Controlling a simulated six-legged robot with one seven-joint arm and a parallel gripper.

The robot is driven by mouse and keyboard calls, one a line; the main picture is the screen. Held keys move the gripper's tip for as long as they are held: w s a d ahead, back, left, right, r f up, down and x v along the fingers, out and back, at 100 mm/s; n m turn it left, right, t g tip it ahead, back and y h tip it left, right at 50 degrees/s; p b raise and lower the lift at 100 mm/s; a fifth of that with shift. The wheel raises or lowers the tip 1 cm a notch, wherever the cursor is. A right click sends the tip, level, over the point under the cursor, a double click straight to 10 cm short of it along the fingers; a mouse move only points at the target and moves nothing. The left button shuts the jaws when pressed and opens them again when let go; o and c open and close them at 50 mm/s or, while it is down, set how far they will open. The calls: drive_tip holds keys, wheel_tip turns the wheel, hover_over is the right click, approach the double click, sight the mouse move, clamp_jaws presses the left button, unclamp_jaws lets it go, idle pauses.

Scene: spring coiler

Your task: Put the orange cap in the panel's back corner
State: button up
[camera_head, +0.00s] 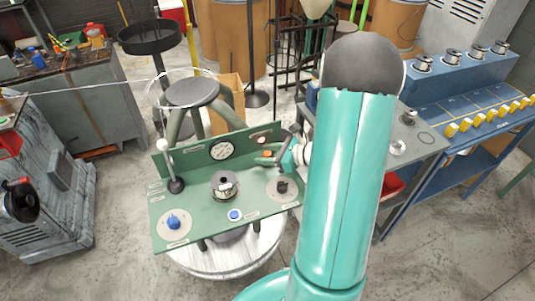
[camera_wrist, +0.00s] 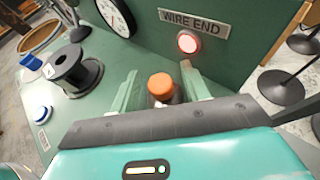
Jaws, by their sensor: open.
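The orange cap (camera_wrist: 160,84) stands between the two teal fingers of my gripper (camera_wrist: 161,92) in the wrist view. The fingers are apart, with a gap showing beside the cap. Its lower part is pale and partly hidden by my gripper's dark edge. In the head view the orange cap (camera_head: 267,154) shows small beside my gripper (camera_head: 268,158), near the right back corner of the green panel (camera_head: 203,208). The upright back board (camera_wrist: 225,70) rises just behind it, with a "WIRE END" label and a lit red button (camera_wrist: 188,42). Whether the cap touches the panel cannot be told.
On the panel are a dark spool (camera_head: 225,186), a blue knob (camera_head: 173,222), a blue button (camera_head: 235,215), a lever (camera_head: 175,184) and a dark knob (camera_head: 282,187). A round gauge (camera_head: 221,149) is on the back board. A blue bench (camera_head: 450,85) stands at right.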

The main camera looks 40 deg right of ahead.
drive_tip(key=v, duration=1.2)
drive_tip(key=a+r+n+g, duration=0.4)
drive_tip(key=a+n, duration=0.3)
drive_tip(key=a, duration=0.2)
drive_tip(key=a+r+n+g, duration=0.4)
drive_tip(key=a+n, duration=0.3)
drive_tip(key=a, duration=0.2)
drive_tip(key=s+a+r+n+t+h, duration=0.2)
drive_tip(key=s+a+r+n+h, duration=0.4)
drive_tip(key=n, duration=0.9)
drive_tip(key=a+r, duration=0.2)
drive_tip(key=a, duration=0.1)
drive_tip(key=shift+s+r+n+h, duration=0.25)
drive_tip(key=shift+s+n+h, duration=0.05)
drive_tip(key=shift+n, duration=0.1)
